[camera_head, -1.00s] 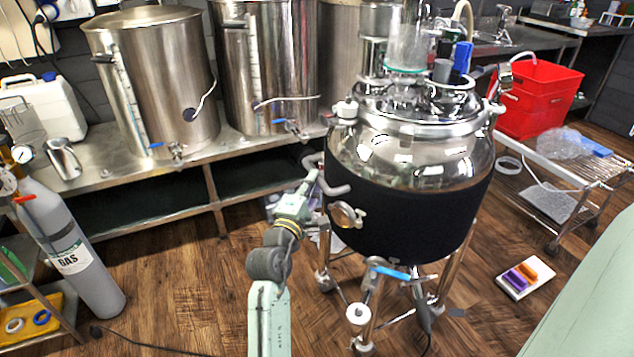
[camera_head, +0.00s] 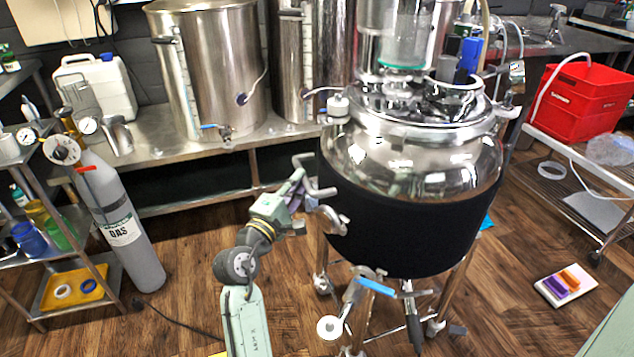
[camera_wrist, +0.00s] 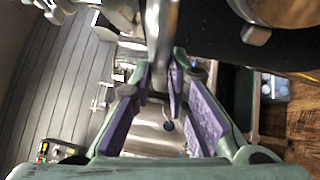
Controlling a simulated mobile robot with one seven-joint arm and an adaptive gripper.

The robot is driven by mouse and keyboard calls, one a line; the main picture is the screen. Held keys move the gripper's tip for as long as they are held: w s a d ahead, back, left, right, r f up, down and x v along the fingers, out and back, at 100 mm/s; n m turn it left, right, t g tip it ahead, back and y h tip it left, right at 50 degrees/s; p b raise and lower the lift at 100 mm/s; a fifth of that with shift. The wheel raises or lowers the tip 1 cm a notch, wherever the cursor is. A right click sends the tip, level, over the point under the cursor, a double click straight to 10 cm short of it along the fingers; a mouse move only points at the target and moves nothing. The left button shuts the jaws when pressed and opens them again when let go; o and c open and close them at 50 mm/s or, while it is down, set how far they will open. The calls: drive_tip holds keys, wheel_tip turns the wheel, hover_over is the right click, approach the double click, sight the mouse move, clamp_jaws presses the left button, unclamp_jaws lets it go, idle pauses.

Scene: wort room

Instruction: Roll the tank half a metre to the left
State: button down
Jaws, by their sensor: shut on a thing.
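The tank (camera_head: 410,232) is a round steel vessel with a black jacket and a glass column on top. It stands upright on steel legs with casters, right of the middle in the head view. A bent grey handle (camera_head: 322,192) sticks out of its left side. My gripper (camera_head: 298,188) is at this handle, with its purple-padded fingers shut on it. In the wrist view a metal tube (camera_wrist: 160,32) runs between the fingers of my gripper (camera_wrist: 162,85). The exact contact is partly hidden by the fingers.
A leaning grey gas cylinder (camera_head: 132,245) and a shelf cart with a yellow tray (camera_head: 72,287) stand at the left. Steel kettles (camera_head: 215,80) stand on a bench (camera_head: 160,160) behind. A white board (camera_head: 566,284) lies at the right.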

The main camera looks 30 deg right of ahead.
drive_tip(key=w+a+b, duration=0.1)
drive_tip(key=w+a, duration=0.1)
drive_tip(key=a, duration=0.6)
drive_tip(key=w+a+b, duration=0.1)
drive_tip(key=w+a, duration=0.1)
drive_tip(key=a, duration=0.7)
drive_tip(key=shift+w+r, duration=0.3)
drive_tip(key=shift+r, duration=0.1)
drive_tip(key=shift+d, duration=0.1)
drive_tip(key=c, duration=1.6)
unclamp_jaws()
drive_tip(key=shift+s+d+f, duration=0.1)
drive_tip(key=shift+d, duration=0.05)
drive_tip(key=shift+o, duration=0.2)
drive_tip(key=shift+f, duration=0.1)
drive_tip(key=v, duration=1.2)
drive_tip(key=shift+s, duration=0.1)
